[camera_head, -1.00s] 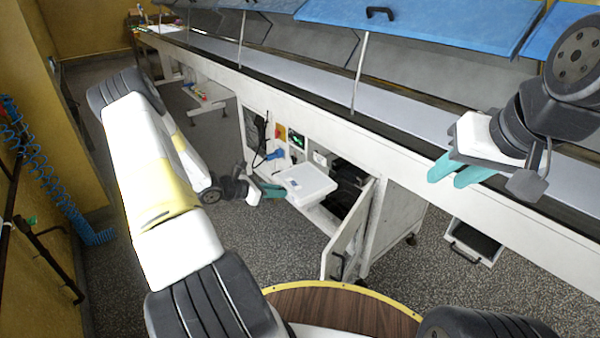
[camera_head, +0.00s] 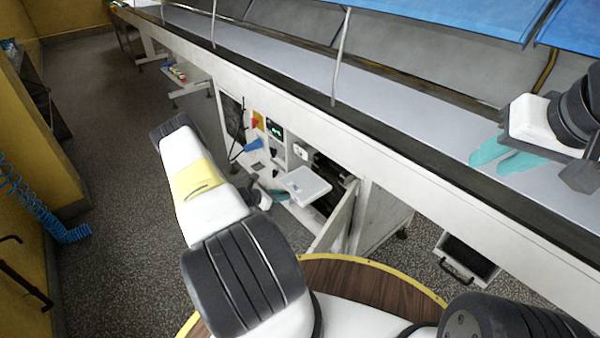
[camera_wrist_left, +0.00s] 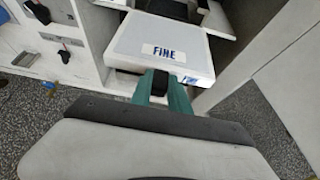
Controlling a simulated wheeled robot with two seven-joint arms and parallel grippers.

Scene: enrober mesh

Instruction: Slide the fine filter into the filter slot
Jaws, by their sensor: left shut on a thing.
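The fine filter is a flat white box marked "FINE" in the left wrist view (camera_wrist_left: 160,42); in the head view it is the white slab (camera_head: 304,185). My left gripper (camera_wrist_left: 163,92) is shut on its near edge and holds it level in front of the open cabinet. In the head view this gripper (camera_head: 276,193) is small and partly hidden by my arm. Dark openings in the cabinet (camera_head: 328,166) lie just beyond the filter; which one is the filter slot, I cannot tell. My right gripper (camera_head: 507,157) is empty, its teal fingers apart, over the conveyor.
The open cabinet door (camera_head: 336,222) stands right of the filter. A control panel (camera_head: 266,130) with a screen and blue handle is to the left. The long conveyor (camera_head: 400,110) runs above.

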